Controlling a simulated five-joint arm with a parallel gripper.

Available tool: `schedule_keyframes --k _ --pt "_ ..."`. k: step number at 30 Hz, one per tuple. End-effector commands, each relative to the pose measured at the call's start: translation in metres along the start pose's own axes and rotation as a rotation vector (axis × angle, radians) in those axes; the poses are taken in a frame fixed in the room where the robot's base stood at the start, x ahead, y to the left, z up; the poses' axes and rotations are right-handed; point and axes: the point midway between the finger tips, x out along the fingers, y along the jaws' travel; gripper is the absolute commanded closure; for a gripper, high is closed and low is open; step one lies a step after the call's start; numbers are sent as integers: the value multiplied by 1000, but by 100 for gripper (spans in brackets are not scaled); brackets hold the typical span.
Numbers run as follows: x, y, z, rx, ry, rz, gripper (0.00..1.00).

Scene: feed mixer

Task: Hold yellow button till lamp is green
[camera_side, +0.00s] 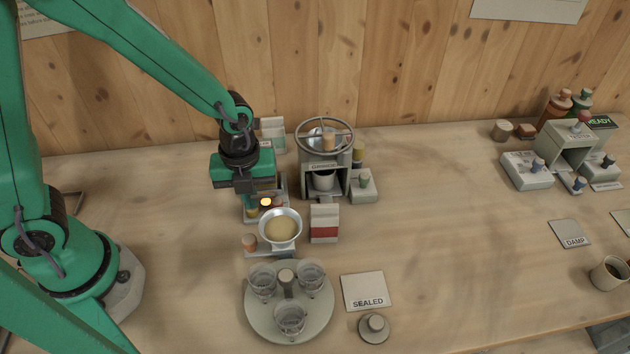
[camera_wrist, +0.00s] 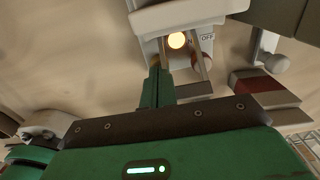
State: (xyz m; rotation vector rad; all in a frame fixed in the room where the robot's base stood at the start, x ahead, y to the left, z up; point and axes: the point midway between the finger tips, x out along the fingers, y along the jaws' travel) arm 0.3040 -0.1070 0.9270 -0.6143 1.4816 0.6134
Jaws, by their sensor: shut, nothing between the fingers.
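My gripper (camera_side: 249,203) is shut and empty, pointing down over a small grey device near the middle left of the table. A yellow button (camera_side: 252,212) shows right at its fingertips, partly hidden by them; I cannot tell for sure whether it is pressed. The lamp (camera_side: 265,202) on the device glows yellow-orange, just right of the fingers.
A metal bowl of pale feed (camera_side: 281,229) stands just in front of the device. A red and white carton (camera_side: 324,224) and a handwheel machine (camera_side: 324,137) are to the right. A round tray (camera_side: 256,323) with glasses is nearer the front.

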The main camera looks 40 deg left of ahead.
Motion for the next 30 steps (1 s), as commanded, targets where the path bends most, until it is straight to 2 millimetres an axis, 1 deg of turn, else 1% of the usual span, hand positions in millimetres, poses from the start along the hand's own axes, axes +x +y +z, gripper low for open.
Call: schedule_keyframes --k 8,11,19,30 --pt "1 0 0 0 0 1 100" --pt "6 0 0 0 2 3 100" --pt "26 1 0 0 2 4 100" --pt "28 3 -1 -1 3 6 100"
